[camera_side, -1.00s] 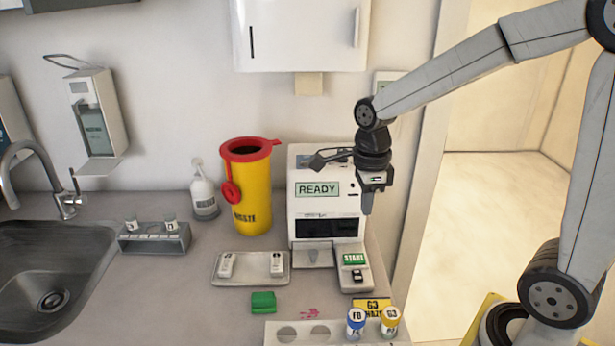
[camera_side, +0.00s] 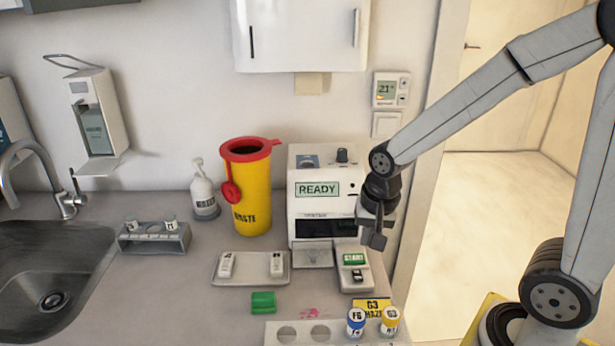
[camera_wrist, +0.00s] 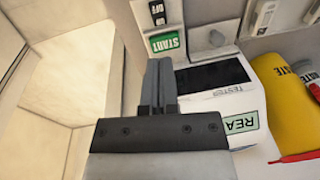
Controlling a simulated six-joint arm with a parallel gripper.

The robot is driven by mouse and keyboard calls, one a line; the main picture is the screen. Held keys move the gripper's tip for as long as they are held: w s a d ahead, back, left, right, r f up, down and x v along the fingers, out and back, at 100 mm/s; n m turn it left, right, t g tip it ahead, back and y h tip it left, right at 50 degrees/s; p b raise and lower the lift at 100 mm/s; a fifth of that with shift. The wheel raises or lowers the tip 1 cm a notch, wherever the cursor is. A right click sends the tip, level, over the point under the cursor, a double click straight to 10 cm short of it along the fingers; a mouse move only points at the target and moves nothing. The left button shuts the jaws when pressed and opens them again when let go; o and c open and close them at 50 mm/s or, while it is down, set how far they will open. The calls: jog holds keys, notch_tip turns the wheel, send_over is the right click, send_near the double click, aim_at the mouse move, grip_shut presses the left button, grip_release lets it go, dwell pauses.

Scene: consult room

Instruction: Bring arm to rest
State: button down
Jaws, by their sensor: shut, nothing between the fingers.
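My gripper (camera_side: 376,240) is shut and empty. It hangs in the air in front of the right side of the white tester (camera_side: 307,206), whose screen reads READY. In the wrist view the closed fingers (camera_wrist: 158,75) point toward the green START button (camera_wrist: 165,43) side of the tester, with a clear gap in the side view. The START button also shows in the side view (camera_side: 354,259). Part of the tester's right edge is hidden behind my wrist.
A yellow waste bin (camera_side: 252,200) with a red rim stands left of the tester. A tray (camera_side: 250,281) with two white devices, a green block (camera_side: 263,302) and a holder (camera_side: 285,342) with blue-capped and yellow-capped vials are in front. A doorway opens at right.

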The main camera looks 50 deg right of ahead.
jog(key=f+n, duration=0.1)
jog(key=n, duration=0.2)
jog(key=s+n, duration=0.1)
jog(key=n, duration=0.2)
jog(key=s+a+f+n+t, duration=0.1)
jog(key=n, duration=0.3)
jog(key=shift+a+f, duration=0.1)
jog(key=shift+f, duration=0.25)
notch_tip(320, 180, up, 8)
jog(key=m+g+y, duration=0.2)
jog(key=m+g, duration=0.2)
jog(key=m, duration=0.5)
send_over(355, 280)
jog(key=w+d, duration=0.2)
jog(key=shift+w+d+r, duration=0.1)
jog(key=shift+w+r, duration=0.05)
jog(key=shift+r, duration=0.05)
jog(key=x, duration=1.4)
jog(key=shift+d, duration=0.3)
